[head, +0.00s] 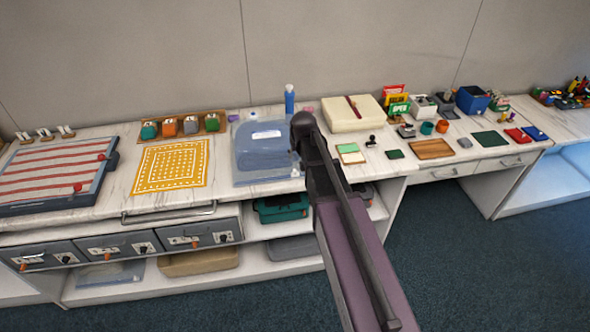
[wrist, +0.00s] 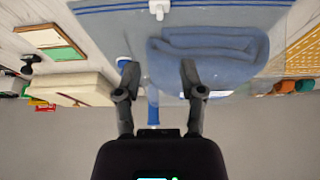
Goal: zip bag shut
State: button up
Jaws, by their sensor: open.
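The zip bag (head: 244,176) lies flat on the white counter, clear with a blue-grey tint. A folded blue cloth (head: 262,152) is inside it. In the wrist view the bag's blue zip strip (wrist: 225,5) runs along the top edge, with a white slider (wrist: 158,8) near its middle. The cloth also shows there (wrist: 215,50). My gripper (wrist: 159,78) is open and empty, its two fingers apart over the bag beside the cloth, short of the slider. In the head view my arm hides the bag's right side and the fingertips.
A yellow patterned cloth (head: 172,166) lies left of the bag. A blue bottle (head: 290,101) stands behind it. A cream case (head: 352,114) and a notepad (head: 350,153) are to the right. A bare counter strip lies between bag and yellow cloth. Shelves with bins are below.

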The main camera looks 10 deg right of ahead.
aim_at(295, 170)
jog(key=shift+f, duration=0.15)
jog(key=b+x, duration=1.2)
jog(key=x, duration=0.1)
jog(key=shift+f+b, duration=0.25)
jog(key=shift+b, duration=0.15)
dwell(0.3)
grip_shut()
